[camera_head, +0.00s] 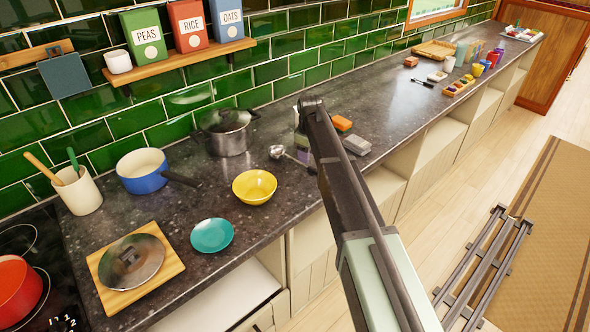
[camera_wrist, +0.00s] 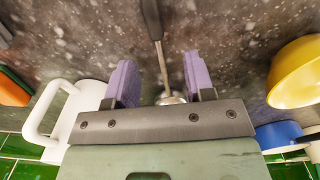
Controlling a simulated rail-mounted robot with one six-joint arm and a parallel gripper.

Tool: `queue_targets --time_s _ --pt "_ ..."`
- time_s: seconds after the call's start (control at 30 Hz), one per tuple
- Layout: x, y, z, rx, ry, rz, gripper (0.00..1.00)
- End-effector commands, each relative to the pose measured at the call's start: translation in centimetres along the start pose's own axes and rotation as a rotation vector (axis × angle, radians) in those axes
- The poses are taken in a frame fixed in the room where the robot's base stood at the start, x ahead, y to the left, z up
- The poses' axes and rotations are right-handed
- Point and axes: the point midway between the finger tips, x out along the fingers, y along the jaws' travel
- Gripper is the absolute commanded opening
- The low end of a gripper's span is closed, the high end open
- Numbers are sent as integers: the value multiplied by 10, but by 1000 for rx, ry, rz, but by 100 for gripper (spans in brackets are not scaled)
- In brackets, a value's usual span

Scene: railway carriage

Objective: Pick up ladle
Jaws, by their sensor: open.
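The ladle (camera_head: 277,152) lies on the dark worktop between the steel pot and the yellow bowl, with its round metal bowl to the left. Its dark handle runs right, partly hidden by my arm. In the wrist view the ladle (camera_wrist: 162,62) runs down between the two purple fingers of my gripper (camera_wrist: 159,58), its bowl partly hidden by the gripper body. My gripper is open, with a gap on both sides of the ladle. In the head view my gripper (camera_head: 303,151) is mostly hidden by my arm. I cannot tell its exact height above the worktop.
A yellow bowl (camera_head: 254,187) and teal plate (camera_head: 212,235) stand nearby. A steel pot (camera_head: 227,132) and blue saucepan (camera_head: 145,172) stand behind. A white handled vessel (camera_wrist: 82,112) is close to my gripper.

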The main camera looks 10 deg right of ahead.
Motion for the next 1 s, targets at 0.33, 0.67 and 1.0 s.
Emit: queue_targets --time_s 0.33,0.67,1.0 --pt "45 1 2 1 0 0 49" --pt "52 1 2 1 0 0 47" --pt "52 1 2 1 0 0 0"
